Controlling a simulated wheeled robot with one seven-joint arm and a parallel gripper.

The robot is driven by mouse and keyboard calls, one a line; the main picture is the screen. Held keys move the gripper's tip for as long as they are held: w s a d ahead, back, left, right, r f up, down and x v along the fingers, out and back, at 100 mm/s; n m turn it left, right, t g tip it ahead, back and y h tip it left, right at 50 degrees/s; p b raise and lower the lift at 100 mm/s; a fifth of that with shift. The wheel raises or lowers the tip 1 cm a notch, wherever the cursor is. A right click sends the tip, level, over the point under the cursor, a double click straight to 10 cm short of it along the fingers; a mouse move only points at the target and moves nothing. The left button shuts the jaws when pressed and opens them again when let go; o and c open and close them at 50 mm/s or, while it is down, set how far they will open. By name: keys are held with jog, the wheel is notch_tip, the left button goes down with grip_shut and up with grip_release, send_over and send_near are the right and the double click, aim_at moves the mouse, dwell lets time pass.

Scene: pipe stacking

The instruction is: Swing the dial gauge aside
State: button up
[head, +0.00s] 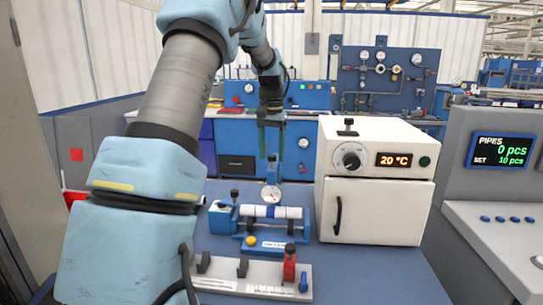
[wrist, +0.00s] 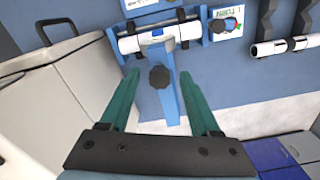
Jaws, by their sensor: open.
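The dial gauge (head: 271,194) has a round white face and stands upright at the rear of a blue fixture (head: 250,239) in the head view. A white pipe with black bands (head: 270,211) lies across the fixture; the pipe also shows in the wrist view (wrist: 152,38). A blue arm with a black knob (wrist: 160,78) reaches back from the fixture. My gripper (head: 271,152) hangs above the gauge with its fingers pointing down. In the wrist view my gripper (wrist: 160,75) is open and empty, with the knob seen between its green fingertips. Contact cannot be told.
A white oven (head: 376,210) reading 20 °C stands close on the right. A grey rack (head: 250,279) with black hooks and a red part lies in front. Blue table (head: 365,280) is clear at front right.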

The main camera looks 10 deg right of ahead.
jog(key=shift+f, duration=1.05)
grip_shut()
dwell(0.7)
